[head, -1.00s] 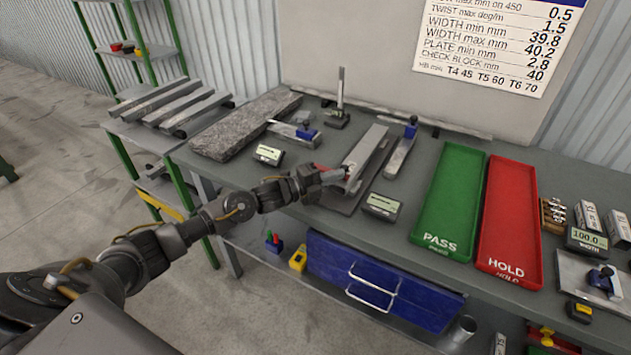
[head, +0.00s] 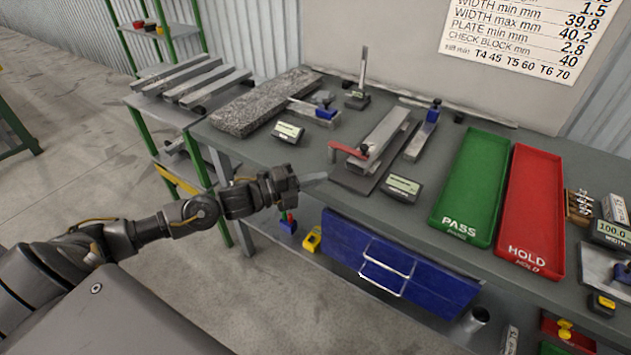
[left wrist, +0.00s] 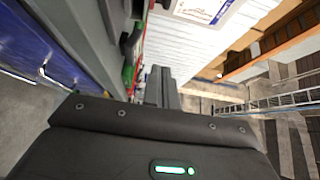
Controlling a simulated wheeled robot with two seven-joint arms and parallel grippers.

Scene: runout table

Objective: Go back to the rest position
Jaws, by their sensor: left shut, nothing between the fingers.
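My left gripper (head: 312,179) is shut and empty in the head view. Its fingers are in front of the near edge of the grey bench (head: 290,158), apart from the items on it. In the left wrist view the dark gripper housing (left wrist: 160,140) fills the bottom, with a lit green bar. My left arm reaches in from the lower left. A fixture with a red handle (head: 346,150) and a grey metal bar (head: 388,132) stands on the bench beyond the gripper. My right gripper is not in view.
Green PASS tray (head: 470,188) and red HOLD tray (head: 534,205) lie on the bench's right. A granite block (head: 265,102) lies at the back left, near a rack of metal bars (head: 190,80). A blue drawer (head: 400,265) hangs under the bench. Floor at left is clear.

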